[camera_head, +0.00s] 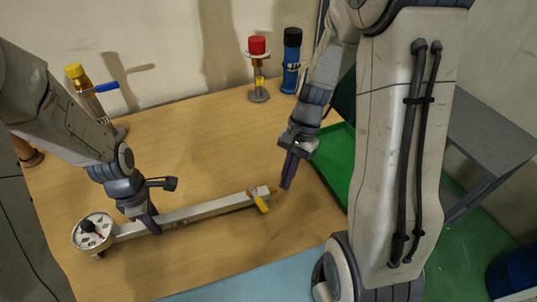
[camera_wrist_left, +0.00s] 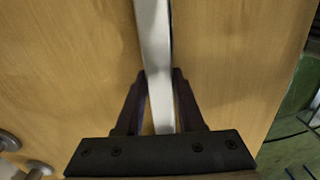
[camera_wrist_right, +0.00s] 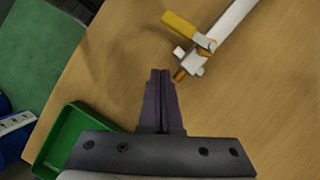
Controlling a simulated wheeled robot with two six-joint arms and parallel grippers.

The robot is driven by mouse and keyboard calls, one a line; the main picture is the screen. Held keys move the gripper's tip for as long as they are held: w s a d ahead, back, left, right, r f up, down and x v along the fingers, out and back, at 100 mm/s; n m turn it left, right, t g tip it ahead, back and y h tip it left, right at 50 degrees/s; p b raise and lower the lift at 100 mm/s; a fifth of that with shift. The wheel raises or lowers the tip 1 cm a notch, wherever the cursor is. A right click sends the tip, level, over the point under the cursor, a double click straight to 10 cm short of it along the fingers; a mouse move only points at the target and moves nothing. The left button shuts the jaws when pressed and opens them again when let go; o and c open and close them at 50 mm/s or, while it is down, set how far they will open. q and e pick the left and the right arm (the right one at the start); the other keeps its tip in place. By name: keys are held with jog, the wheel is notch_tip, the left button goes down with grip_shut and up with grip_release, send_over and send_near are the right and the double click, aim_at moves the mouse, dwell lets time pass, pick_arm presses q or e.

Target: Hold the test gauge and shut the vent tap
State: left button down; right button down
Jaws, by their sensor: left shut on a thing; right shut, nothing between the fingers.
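The test gauge lies on the table with its round white dial (camera_head: 93,232) at the left end and a long pale bar (camera_head: 205,210) running right. At the bar's right end is the vent tap with a yellow lever (camera_head: 259,201), set across the bar at an angle.
A red-capped stand (camera_head: 258,70) and a blue bottle (camera_head: 291,62) stand at the back of the table. A yellow-capped item with a blue handle (camera_head: 95,95) stands at the back left. A green tray (camera_head: 338,165) lies at right.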

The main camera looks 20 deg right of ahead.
jog(key=s+v, duration=0.1)
jog(key=v, duration=0.7)
jog(key=shift+s+d+r, duration=0.2)
jog(key=shift+d+r, duration=0.05)
pick_arm(q)
jog(key=shift+c, duration=2.2)
grip_release()
notch_tip(320, 180, up, 12)
